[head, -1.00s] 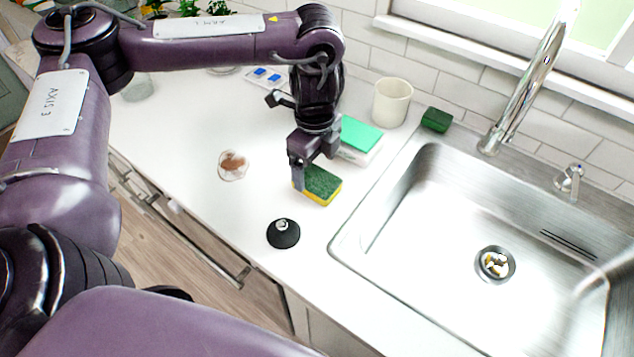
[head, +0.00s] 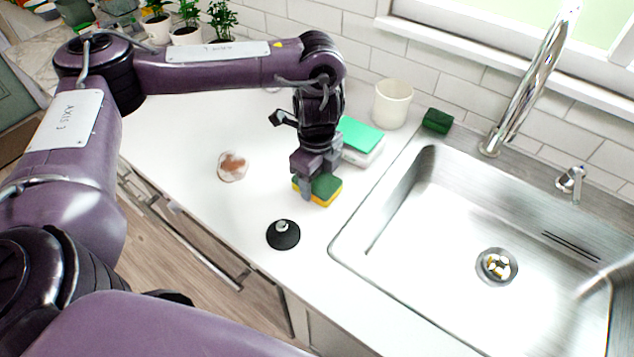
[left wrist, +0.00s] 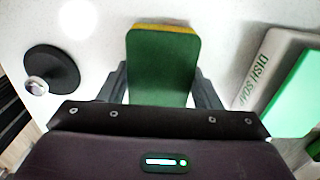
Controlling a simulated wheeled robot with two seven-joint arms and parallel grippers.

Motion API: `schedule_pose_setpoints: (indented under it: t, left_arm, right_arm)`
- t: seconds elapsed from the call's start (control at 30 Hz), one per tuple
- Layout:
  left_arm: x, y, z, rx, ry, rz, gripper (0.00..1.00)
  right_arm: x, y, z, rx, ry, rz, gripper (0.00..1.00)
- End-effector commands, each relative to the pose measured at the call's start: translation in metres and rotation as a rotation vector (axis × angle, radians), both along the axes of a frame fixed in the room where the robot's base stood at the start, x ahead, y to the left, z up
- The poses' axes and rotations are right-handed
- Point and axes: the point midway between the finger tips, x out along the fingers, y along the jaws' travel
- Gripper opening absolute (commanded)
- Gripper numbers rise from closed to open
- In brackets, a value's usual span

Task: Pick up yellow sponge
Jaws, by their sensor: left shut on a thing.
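The yellow sponge (head: 326,187) has a green scouring top and a yellow underside. It is on the white counter, left of the sink, in the head view. My left gripper (head: 317,186) is over it from above, shut on it, with a finger on either side. In the left wrist view the sponge (left wrist: 163,62) lies between the two fingers of the left gripper (left wrist: 162,88), its far end sticking out beyond them. I cannot tell whether it is lifted off the counter. My right gripper is not in view.
A black round stopper (head: 283,234) stands near the counter's front edge. A dish soap box (head: 360,150) with a green top lies behind the sponge. A white cup (head: 392,102), a dark green block (head: 437,121) and the sink (head: 400,230) are to the right. A brown-smeared clear dish (head: 232,166) is left.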

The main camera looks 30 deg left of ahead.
Motion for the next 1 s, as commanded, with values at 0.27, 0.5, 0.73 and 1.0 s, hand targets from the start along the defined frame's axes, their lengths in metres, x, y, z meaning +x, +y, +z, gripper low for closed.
schedule_pose_setpoints:
  t: [0.27, 0.5, 0.73, 1.0]
  left_arm:
    - [0.0, 0.0, 0.003, 0.0, -0.001, 0.0, 0.37]
    - [0.001, 0.0, 0.028, 0.001, -0.006, -0.002, 0.37]
    - [0.002, 0.0, 0.076, 0.002, -0.008, -0.003, 0.37]
    - [0.002, 0.0, 0.135, 0.002, -0.007, -0.001, 0.37]
  right_arm:
    - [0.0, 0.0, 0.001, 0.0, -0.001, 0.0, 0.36]
    - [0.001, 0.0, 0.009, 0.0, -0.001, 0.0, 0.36]
    - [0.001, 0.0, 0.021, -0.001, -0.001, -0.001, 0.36]
    - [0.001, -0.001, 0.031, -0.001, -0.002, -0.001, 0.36]
